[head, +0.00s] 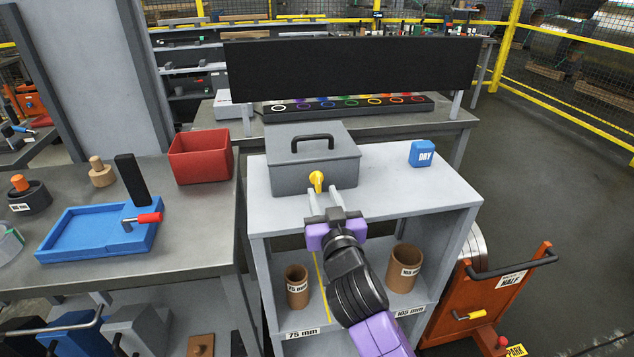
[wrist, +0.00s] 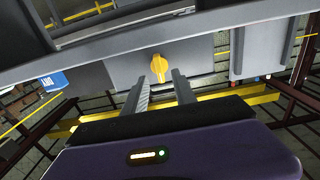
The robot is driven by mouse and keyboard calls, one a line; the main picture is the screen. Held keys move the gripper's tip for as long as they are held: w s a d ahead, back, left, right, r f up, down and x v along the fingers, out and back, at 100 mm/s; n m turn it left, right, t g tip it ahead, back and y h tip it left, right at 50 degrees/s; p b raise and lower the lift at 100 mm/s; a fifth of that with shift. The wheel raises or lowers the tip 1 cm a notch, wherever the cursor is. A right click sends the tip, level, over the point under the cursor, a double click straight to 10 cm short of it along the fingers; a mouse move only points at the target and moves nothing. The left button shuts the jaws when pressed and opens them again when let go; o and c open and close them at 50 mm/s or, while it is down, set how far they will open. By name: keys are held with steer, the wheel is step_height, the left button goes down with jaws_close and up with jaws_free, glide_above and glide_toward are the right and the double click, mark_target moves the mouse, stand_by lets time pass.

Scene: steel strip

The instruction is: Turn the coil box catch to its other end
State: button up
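The coil box (head: 300,172) is a grey lidded box with a black handle on top, standing on the grey shelf unit. Its yellow catch (head: 317,181) is on the front face, and its long side looks roughly upright. In the wrist view the yellow catch (wrist: 159,66) lies ahead of the gap between my fingers. My gripper (head: 325,193) is open in front of the box. The wrist view shows the two fingers (wrist: 160,88) apart with nothing between them. Whether a fingertip touches the catch is hard to tell.
A blue DRY block (head: 422,153) stands on the unit's top (head: 400,190), right of the box. A red bin (head: 201,156) and a blue tray (head: 85,232) are on the left bench. Brown tubes (head: 297,286) stand on the lower shelf. An orange cart (head: 500,300) is at right.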

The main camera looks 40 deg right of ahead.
mark_target(319, 183)
steer(key=shift+p+x, duration=0.35)
steer(key=shift+x, duration=1.9)
jaws_close()
